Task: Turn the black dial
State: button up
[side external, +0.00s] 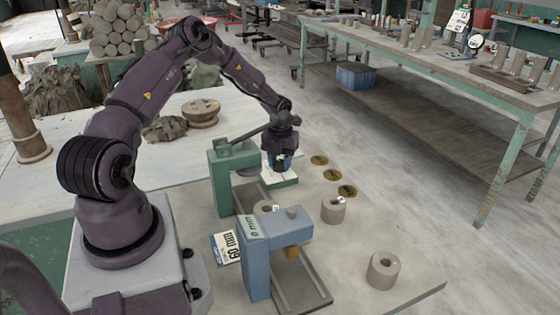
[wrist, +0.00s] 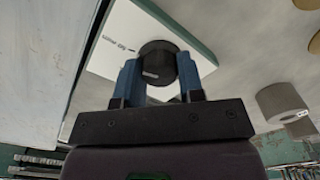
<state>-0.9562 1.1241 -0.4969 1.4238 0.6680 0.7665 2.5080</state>
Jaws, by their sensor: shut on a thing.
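The black dial (wrist: 158,50) is a short round knob with a small pale mark on its side. It sits on a white plate with a green edge (wrist: 112,52), beside small printed lettering. My gripper (wrist: 158,66) has its two blue fingers on either side of the dial, shut on it. In the side external view my gripper (side external: 281,160) points down over the white and green plate (side external: 288,180). There the fingers and wrist hide most of the dial.
Hollow clay cylinders (side external: 333,210) (side external: 383,271) and brass-coloured discs (side external: 332,174) lie to the right. Bare tabletop lies between them.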

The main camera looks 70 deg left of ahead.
aim_at(280, 161)
dwell(0.3)
jog(key=o, duration=0.9)
notch_tip(280, 161, up, 13)
